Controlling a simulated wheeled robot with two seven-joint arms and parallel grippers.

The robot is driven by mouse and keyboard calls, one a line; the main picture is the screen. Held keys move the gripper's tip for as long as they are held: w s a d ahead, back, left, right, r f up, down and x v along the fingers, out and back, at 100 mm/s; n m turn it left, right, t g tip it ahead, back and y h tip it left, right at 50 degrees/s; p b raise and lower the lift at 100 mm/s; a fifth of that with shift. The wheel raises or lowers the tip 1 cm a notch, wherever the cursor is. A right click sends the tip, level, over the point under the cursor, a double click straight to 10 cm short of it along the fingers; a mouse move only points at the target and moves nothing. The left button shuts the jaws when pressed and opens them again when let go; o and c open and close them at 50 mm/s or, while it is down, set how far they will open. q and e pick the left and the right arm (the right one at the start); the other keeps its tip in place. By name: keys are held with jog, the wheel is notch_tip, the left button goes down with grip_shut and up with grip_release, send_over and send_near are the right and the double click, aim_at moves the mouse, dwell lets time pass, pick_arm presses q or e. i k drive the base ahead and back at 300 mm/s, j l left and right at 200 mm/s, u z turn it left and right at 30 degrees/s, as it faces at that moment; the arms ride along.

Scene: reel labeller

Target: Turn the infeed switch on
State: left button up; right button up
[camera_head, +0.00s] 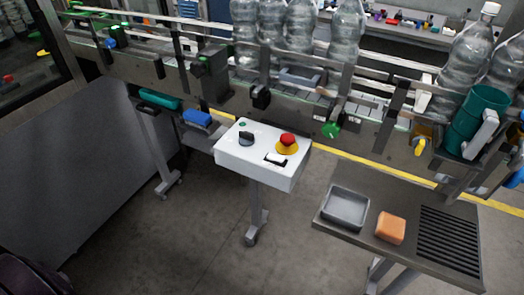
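A white control box (262,155) stands on a grey post in the middle of the view. On its top left is a black rotary switch (246,138) with a small green mark behind it. A red mushroom button (288,140) on a yellow ring sits on the box's right side. A small dark-and-white label or part lies in front of the button. I cannot read the switch's position or any lettering. Neither of my grippers is clearly in view.
A conveyor (310,95) with clear plastic bottles (345,40) runs behind the box. A side table (335,235) at the right holds a metal tray (345,207), an orange block (390,228) and a black grille. A grey panel (70,165) stands at left. Floor before the box is clear.

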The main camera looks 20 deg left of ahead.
aim_at(247, 139)
jog(key=j, duration=0.65)
jog(key=i+j+u, duration=0.1)
jog(key=j, duration=0.55)
